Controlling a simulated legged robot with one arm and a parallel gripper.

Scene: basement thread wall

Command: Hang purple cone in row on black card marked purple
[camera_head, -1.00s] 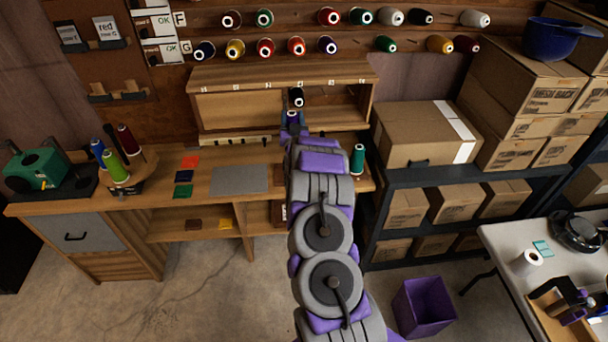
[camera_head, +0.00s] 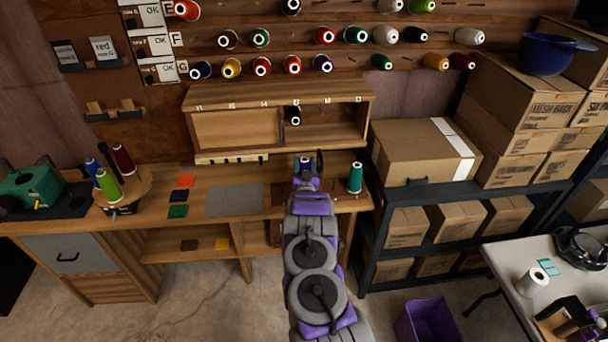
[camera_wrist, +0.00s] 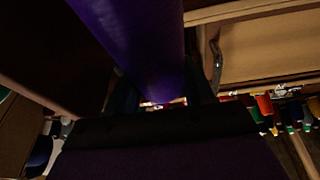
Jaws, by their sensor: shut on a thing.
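My gripper (camera_head: 305,168) is in front of the wooden cabinet, over the bench. It is shut on the purple cone (camera_head: 305,160), seen nearly end-on there. In the wrist view the purple cone (camera_wrist: 135,40) is large and close, running down between the dark fingers. The pegboard (camera_head: 400,52) carries rows of cones. Row tags F and G (camera_head: 162,72) stand at its left, with "OK" on their cards. I cannot make out a black card marked purple.
A black cone (camera_head: 292,115) shows in the cabinet (camera_head: 235,128) opening. A teal cone (camera_head: 355,178) stands on the bench at right. Several cones stand on a round stand (camera_head: 135,190) at left. Shelves of boxes (camera_head: 425,150) stand at right, with a purple bin (camera_head: 427,322) on the floor.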

